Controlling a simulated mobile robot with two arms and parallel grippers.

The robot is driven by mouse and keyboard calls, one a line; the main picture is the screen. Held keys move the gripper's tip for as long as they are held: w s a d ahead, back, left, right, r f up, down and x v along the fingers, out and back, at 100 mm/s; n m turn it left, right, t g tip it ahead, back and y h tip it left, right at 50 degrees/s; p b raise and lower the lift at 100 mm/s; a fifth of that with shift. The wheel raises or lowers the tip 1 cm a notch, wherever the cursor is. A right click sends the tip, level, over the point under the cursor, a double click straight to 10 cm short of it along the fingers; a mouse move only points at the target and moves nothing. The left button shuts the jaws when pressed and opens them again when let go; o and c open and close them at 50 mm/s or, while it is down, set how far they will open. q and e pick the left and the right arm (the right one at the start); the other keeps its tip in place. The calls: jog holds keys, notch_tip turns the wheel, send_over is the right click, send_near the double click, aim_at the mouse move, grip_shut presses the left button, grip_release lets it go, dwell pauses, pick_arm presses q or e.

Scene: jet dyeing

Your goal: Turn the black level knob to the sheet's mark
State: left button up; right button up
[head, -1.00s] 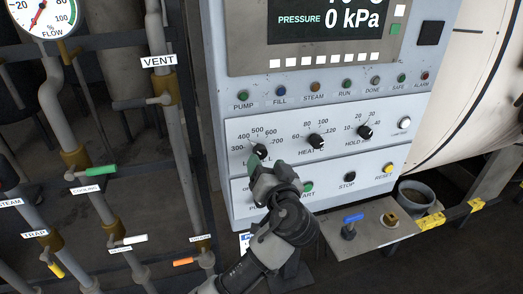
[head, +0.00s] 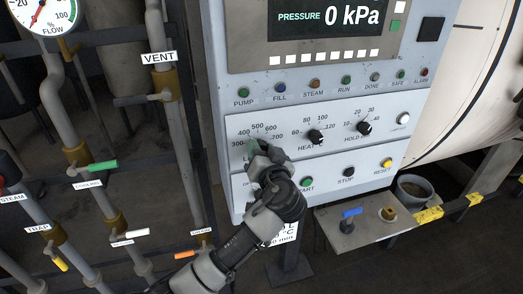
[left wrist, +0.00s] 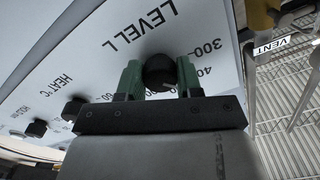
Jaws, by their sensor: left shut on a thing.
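The black level knob (left wrist: 160,72) shows in the left wrist view between the green fingers of my left gripper (left wrist: 159,80), under the "LEVEL L" label. My left gripper (head: 253,149) is shut on it and hides it in the head view. Which number the knob points to cannot be seen. The level scale (head: 258,126) shows 300 to 700 in the head view. A white sheet (head: 284,234) shows partly below the panel behind my left arm, with "L", "°C" and "min" lines; its figures are mostly hidden. My right gripper is out of view.
The heat knob (head: 316,136) and hold knob (head: 364,128) sit right of the level scale. Start (head: 306,183), stop (head: 347,173) and reset (head: 386,163) buttons are below. Pipes with a green-handled valve (head: 102,165) stand left. A small shelf (head: 330,217) juts out at lower right.

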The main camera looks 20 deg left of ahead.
pick_arm(q)
jog(key=shift+m, duration=0.4)
jog(key=shift+m+p, duration=4.6)
jog(key=shift+m, duration=2.8)
jog(key=o, duration=0.9)
jog(key=shift+s, duration=0.1)
